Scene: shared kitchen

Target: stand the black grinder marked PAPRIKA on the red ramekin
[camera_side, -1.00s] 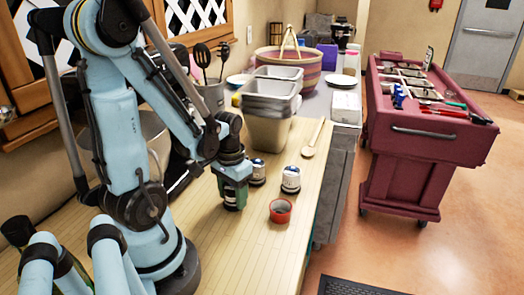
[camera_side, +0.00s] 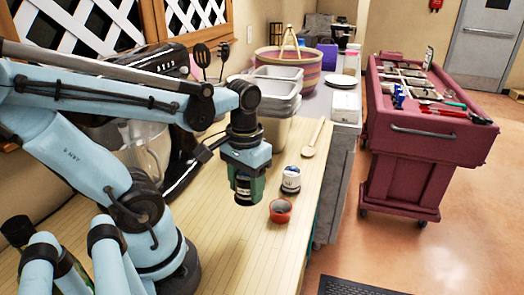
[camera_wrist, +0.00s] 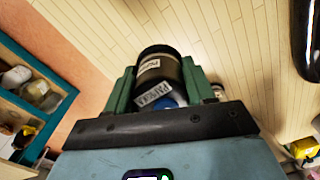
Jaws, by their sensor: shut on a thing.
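My gripper (camera_side: 244,183) has green fingers and is shut on the black grinder (camera_side: 243,192). The grinder hangs roughly upright above the wooden counter, to the left of the red ramekin and slightly higher. In the wrist view the grinder (camera_wrist: 158,66) sits between the fingers (camera_wrist: 160,88), and a pale label on it reads PAPRIKA. The red ramekin (camera_side: 280,212) stands on the counter near its right edge, and its open top shows nothing standing on it. I cannot make out the ramekin in the wrist view.
A white-and-dark jar (camera_side: 290,180) stands just behind the ramekin. A wooden spoon (camera_side: 312,138) and stacked metal pans (camera_side: 272,95) are farther back. A stand mixer (camera_side: 150,85) is to the left. The front of the counter (camera_side: 235,250) is clear.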

